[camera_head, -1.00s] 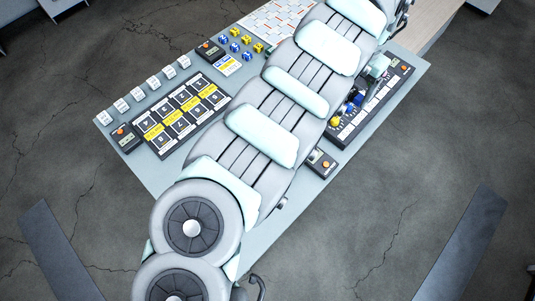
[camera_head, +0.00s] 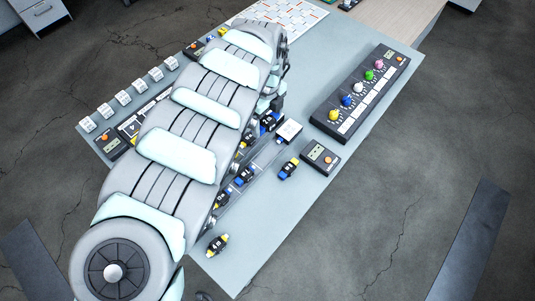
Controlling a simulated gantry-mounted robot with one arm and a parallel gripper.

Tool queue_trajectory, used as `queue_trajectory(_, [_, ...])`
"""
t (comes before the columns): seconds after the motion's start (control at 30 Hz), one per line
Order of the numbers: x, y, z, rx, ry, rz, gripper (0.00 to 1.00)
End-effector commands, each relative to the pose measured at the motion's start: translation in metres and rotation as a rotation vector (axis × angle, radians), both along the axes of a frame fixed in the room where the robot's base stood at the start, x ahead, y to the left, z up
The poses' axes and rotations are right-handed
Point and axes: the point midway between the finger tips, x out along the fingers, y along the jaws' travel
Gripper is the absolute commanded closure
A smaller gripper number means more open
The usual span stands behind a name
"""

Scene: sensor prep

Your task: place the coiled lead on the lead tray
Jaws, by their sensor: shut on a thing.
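My gripper (camera_head: 277,104) is partly in view at the end of my arm, low over the middle of the table. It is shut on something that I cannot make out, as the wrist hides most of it. A dark piece with a blue end (camera_head: 270,122) and a white labelled block (camera_head: 288,131) show right beside the gripper; I cannot tell whether either touches it. I cannot pick out the coiled lead for certain. I cannot tell which surface is the lead tray; much of the table's middle is hidden under my arm.
A dark panel (camera_head: 322,122) with several coloured knobs lies along the right edge of the table. A small black meter (camera_head: 320,157) and a blue-yellow piece (camera_head: 289,168) lie near the front edge. Another such piece (camera_head: 217,244) is lower. White blocks (camera_head: 122,97) line the left edge.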

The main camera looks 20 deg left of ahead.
Motion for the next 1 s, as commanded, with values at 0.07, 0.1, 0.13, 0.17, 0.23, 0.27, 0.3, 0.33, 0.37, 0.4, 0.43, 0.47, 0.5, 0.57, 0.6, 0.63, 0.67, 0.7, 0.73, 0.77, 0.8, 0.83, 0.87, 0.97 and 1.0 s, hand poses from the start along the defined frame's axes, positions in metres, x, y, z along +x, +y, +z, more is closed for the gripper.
queue_trajectory(0.07, [-0.001, -0.003, -0.017, -0.001, 0.007, -0.003, 0.68])
queue_trajectory(0.1, [-0.002, -0.003, -0.028, -0.003, 0.008, -0.001, 0.68])
queue_trajectory(0.13, [-0.001, -0.003, -0.035, -0.003, 0.006, -0.001, 0.68])
queue_trajectory(0.17, [-0.001, -0.004, -0.042, -0.003, 0.005, -0.002, 0.68])
queue_trajectory(0.23, [-0.001, -0.003, -0.056, -0.005, 0.004, -0.001, 0.68])
queue_trajectory(0.27, [-0.001, -0.003, -0.062, -0.005, 0.004, -0.001, 0.68])
queue_trajectory(0.3, [-0.001, -0.004, -0.071, -0.005, 0.004, -0.001, 0.68])
queue_trajectory(0.33, [-0.001, -0.004, -0.078, -0.004, 0.004, -0.001, 0.68])
queue_trajectory(0.37, [-0.001, -0.004, -0.086, -0.006, 0.004, -0.001, 0.68])
queue_trajectory(0.4, [-0.001, -0.004, -0.096, -0.006, 0.004, 0.0, 0.68])
queue_trajectory(0.43, [-0.001, -0.004, -0.103, -0.006, 0.004, 0.0, 0.68])
queue_trajectory(0.47, [-0.001, -0.004, -0.11, -0.004, 0.003, -0.001, 0.68])
queue_trajectory(0.5, [-0.001, -0.004, -0.119, -0.005, 0.003, -0.001, 0.68])
queue_trajectory(0.57, [-0.001, -0.004, -0.131, -0.005, 0.003, 0.0, 0.68])
queue_trajectory(0.6, [-0.001, -0.003, -0.136, -0.003, 0.002, -0.001, 0.68])
queue_trajectory(0.63, [0.0, -0.003, -0.139, -0.003, 0.001, -0.001, 0.68])
queue_trajectory(0.67, [0.0, -0.003, -0.141, -0.002, 0.0, -0.001, 0.68])
queue_trajectory(0.7, [0.001, -0.002, -0.144, -0.002, -0.002, -0.001, 0.68])
queue_trajectory(0.73, [0.001, -0.002, -0.145, 0.0, -0.001, -0.001, 0.68])
queue_trajectory(0.77, [0.001, -0.002, -0.146, 0.0, -0.001, -0.001, 0.68])
queue_trajectory(0.8, [0.001, -0.002, -0.148, 0.0, -0.001, 0.0, 0.68])
queue_trajectory(0.83, [0.001, -0.002, -0.15, -0.001, -0.001, 0.0, 0.68])
queue_trajectory(0.87, [0.0, -0.002, -0.153, -0.002, 0.0, 0.0, 0.68])
queue_trajectory(0.97, [0.0, -0.003, -0.166, -0.003, 0.001, 0.0, 0.68])
queue_trajectory(1.0, [0.0, -0.004, -0.171, -0.004, 0.001, 0.0, 0.68])
